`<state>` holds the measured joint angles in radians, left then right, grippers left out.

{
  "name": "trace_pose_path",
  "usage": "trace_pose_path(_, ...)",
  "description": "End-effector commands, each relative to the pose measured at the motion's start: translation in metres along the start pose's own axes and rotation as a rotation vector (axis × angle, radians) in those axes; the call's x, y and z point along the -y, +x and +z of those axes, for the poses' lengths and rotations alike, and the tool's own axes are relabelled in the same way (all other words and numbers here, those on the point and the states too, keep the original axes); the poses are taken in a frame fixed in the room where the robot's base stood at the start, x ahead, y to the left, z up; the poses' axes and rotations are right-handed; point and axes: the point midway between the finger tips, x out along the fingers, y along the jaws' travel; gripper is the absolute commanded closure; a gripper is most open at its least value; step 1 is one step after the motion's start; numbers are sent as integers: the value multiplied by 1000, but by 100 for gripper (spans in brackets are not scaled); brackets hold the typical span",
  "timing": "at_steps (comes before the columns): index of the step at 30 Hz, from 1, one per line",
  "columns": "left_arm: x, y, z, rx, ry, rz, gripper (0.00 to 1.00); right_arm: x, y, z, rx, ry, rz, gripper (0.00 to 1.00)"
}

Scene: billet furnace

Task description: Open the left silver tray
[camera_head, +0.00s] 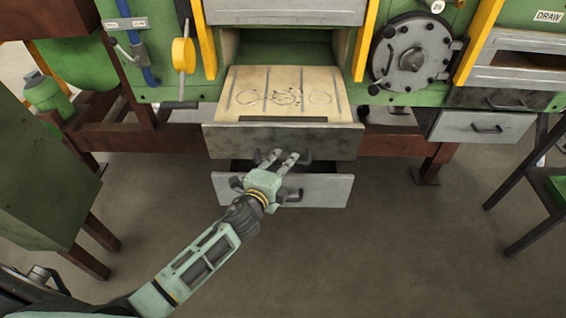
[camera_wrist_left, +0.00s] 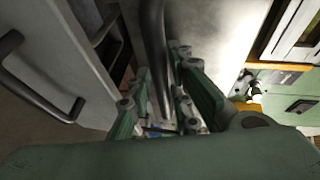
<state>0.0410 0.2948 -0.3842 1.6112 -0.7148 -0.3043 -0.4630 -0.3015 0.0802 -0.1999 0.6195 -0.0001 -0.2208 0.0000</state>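The drawer with a dark grey front (camera_head: 230,140) stands pulled out at the middle of the green furnace, with a tan marked surface (camera_head: 250,90) inside. Below it, a silver tray (camera_head: 325,190) stands partly out, a dark gap showing above its front. My left gripper (camera_head: 282,157) is at the dark drawer's handle (camera_head: 305,157), above the silver tray's handle. In the left wrist view, a dark bar handle (camera_wrist_left: 153,30) runs between the gripper's two fingers (camera_wrist_left: 160,85). I cannot tell whether they press on it. My right gripper is not in view.
A second silver drawer (camera_head: 465,126) with a handle is at the right, below a round hatch (camera_head: 410,55). A green cabinet (camera_head: 40,170) stands at the left. A dark-legged table (camera_head: 530,175) stands at the right. The floor (camera_head: 400,250) in front is clear.

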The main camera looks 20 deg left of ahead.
Motion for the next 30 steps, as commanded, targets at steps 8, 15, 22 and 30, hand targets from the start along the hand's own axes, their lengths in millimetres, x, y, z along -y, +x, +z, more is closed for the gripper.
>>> trace_pose_path(8,-1,-23,0,-1,-1,1,81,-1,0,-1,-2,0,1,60)
trace_pose_path(15,-1,-73,0,0,0,3,81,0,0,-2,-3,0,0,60)
trace_pose_path(22,-1,-108,0,0,0,2,81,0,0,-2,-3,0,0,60)
trace_pose_path(30,0,-120,0,0,1,0,81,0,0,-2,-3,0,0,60)
